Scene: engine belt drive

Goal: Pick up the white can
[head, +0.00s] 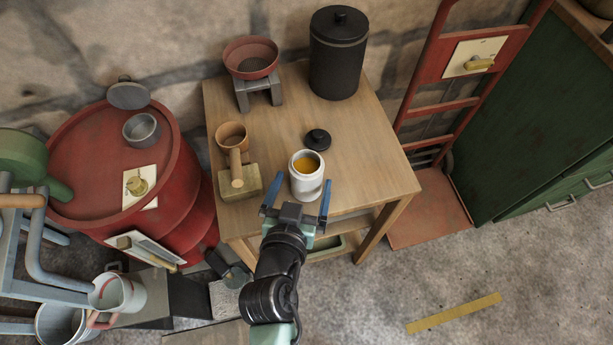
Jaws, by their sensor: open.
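The white can (307,185) stands upright on the wooden table (375,150), near the table's front edge. Its top is open and shows a yellow-orange content. A small black lid (317,139) with a knob lies on the table just behind it. My gripper (297,197) is open, with its two blue fingers spread apart at the near side of the can. The left finger is left of the can and the right finger is at its lower right. I cannot tell whether either finger touches the can, or how their height compares with it.
A wooden mallet (238,180) and a brown cup (232,135) are left of the can. A red bowl (251,58) on a grey stand and a tall black canister (338,55) stand at the back. The table's right side is clear. A red drum (95,150) stands left.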

